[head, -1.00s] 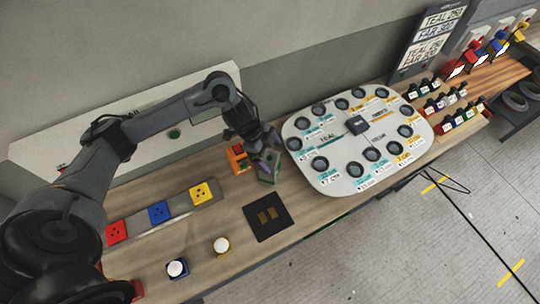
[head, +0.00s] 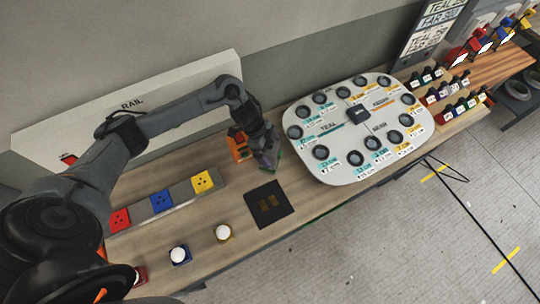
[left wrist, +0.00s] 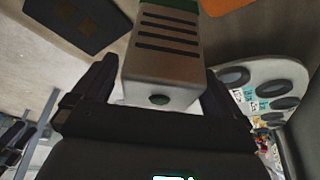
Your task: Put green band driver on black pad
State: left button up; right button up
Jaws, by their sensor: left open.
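The green band driver (left wrist: 160,60) is a grey slotted block with a green band at its far end in the left wrist view. It stands between the two spread fingers of my left gripper (left wrist: 155,88), which is open around it. In the head view my left gripper (head: 265,157) mostly hides the driver, with a bit of green (head: 279,161) showing beside it. The black pad (head: 268,204) lies flat on the bench, just in front of the gripper. The pad also shows at the upper left of the left wrist view (left wrist: 75,22). My right gripper is out of view.
An orange tool (head: 238,145) stands close left of the gripper. A white board with round holes (head: 345,150) lies to the right. Red, blue and yellow sockets (head: 160,200) and white-topped buttons (head: 223,232) are to the left.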

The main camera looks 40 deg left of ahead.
pick_arm(q)
jog(key=shift+x, duration=0.95)
jog(key=c, duration=1.4)
jog(key=shift+o, duration=0.2)
jog(key=shift+r, duration=0.1)
